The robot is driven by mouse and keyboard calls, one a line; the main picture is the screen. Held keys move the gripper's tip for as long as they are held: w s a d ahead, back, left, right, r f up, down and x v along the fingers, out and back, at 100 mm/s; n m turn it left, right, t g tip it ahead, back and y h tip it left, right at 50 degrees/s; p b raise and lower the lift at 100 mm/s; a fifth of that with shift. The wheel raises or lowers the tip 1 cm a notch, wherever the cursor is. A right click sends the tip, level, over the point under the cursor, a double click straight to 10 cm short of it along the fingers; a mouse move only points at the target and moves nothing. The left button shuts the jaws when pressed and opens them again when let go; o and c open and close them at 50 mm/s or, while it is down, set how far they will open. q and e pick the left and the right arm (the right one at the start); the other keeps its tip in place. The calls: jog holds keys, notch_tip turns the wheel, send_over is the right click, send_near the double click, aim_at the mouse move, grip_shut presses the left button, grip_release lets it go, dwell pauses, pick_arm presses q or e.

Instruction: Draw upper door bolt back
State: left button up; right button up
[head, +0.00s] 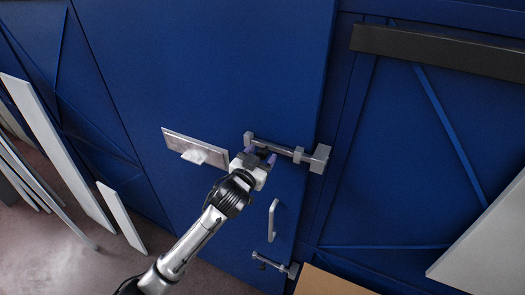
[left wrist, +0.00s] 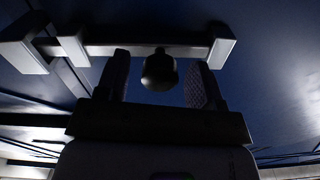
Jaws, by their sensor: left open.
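The upper door bolt (head: 277,147) is a grey bar held in blocks on the blue door (head: 215,70), reaching the end block (head: 320,158) at the door's right edge. In the left wrist view the bar (left wrist: 140,50) runs across the top, and a dark rounded knob (left wrist: 158,72) hangs from it. My left gripper (head: 262,157) is at the bolt, open, with its fingers on either side of the knob. In the left wrist view gaps show between the knob and both fingers of the gripper (left wrist: 162,80). In the head view the gripper hides the knob. My right gripper is out of view.
A door handle (head: 272,220) and a lower bolt (head: 275,265) sit below. A plate with a pale block (head: 195,148) is left of the gripper. Pale boards (head: 122,217) lean at the left. A dark beam (head: 440,52) crosses the upper right wall.

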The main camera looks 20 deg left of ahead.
pick_arm(q)
jog(key=shift+w, duration=0.65)
jog(key=shift+c, duration=0.2)
grip_shut()
